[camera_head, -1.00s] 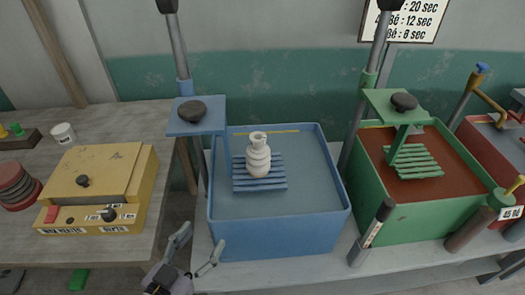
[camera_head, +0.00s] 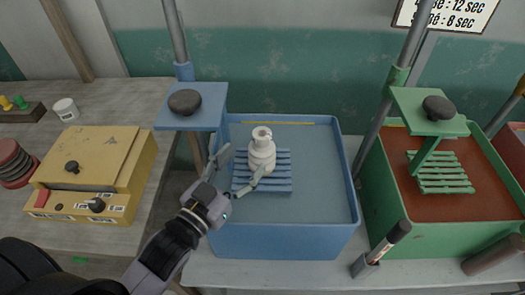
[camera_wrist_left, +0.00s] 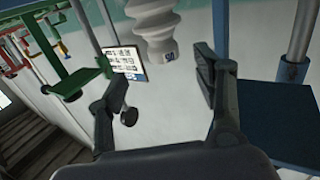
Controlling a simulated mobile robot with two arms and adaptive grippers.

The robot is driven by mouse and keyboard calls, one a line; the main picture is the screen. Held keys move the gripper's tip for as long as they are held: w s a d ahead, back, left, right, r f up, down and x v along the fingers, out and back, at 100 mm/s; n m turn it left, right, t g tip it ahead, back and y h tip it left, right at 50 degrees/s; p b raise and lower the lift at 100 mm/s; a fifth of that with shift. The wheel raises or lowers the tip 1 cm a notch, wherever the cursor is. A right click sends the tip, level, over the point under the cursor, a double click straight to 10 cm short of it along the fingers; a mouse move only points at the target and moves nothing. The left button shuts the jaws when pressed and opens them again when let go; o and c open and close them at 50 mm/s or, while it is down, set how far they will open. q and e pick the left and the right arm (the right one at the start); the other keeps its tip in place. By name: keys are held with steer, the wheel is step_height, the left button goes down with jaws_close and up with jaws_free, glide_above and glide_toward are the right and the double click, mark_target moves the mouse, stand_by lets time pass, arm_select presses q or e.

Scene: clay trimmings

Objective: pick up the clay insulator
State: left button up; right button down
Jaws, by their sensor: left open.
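The clay insulator (camera_head: 262,150) is a pale, ribbed, upright piece standing on a blue slatted rack (camera_head: 278,183) inside the blue tank. My left gripper (camera_head: 241,167) is open in the head view, its two fingers reaching over the tank's left part beside the insulator. One finger overlaps the insulator's lower part in the picture; I cannot tell whether it touches. In the left wrist view the insulator (camera_wrist_left: 150,28) shows at the top, beyond and between the spread fingers (camera_wrist_left: 165,85), with a dark mark near its end. My right gripper is not in view.
The blue tank (camera_head: 290,240) has a raised wall and a blue platform (camera_head: 190,118) on a post at its left. A green tank (camera_head: 415,240) with reddish-brown contents stands to the right. A yellow box (camera_head: 95,165) sits on the left table.

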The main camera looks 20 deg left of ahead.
mark_target(257, 144)
arm_select(q)
steer(key=x, duration=0.3)
steer(key=shift+w+r+p, duration=0.1)
steer(key=shift+w+p, duration=0.25)
steer(key=shift+w+d, duration=0.2)
steer(key=shift+w, duration=0.3)
steer(key=p+x, duration=0.2)
steer(key=x, duration=0.2)
steer(key=shift+w+a, duration=0.1)
steer(key=shift+w, duration=0.25)
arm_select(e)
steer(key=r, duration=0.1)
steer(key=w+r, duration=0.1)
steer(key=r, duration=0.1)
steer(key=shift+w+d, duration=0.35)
arm_select(q)
steer(key=shift+c, duration=0.5)
jaws_close()
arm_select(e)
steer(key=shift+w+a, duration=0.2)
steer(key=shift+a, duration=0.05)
